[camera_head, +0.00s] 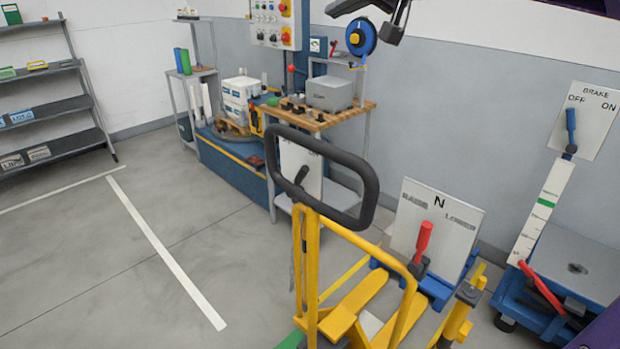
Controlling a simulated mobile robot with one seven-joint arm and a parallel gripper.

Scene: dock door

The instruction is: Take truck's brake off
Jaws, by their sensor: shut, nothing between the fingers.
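The brake plate (597,120), marked BRAKE, OFF and ON, stands at the upper right. Its blue lever (571,128) has its tip just below the word OFF, on the left, away from ON. The yellow truck (350,307) stands at the lower middle, with a black loop handle (359,170). Beside it, a red lever (423,240) stands in front of a plate (452,226) marked RAISE, N and LOWER, near N. My gripper (390,33), dark and partly cut off, is at the top edge, shut and empty, well apart from the blue lever.
A blue lift cart (585,262) with a red pedal (541,286) stands at the right, below the brake plate. A workbench (325,120) with boxes and a control panel (273,20) stands behind the handle. Shelves (45,105) are at the left. The left floor is clear.

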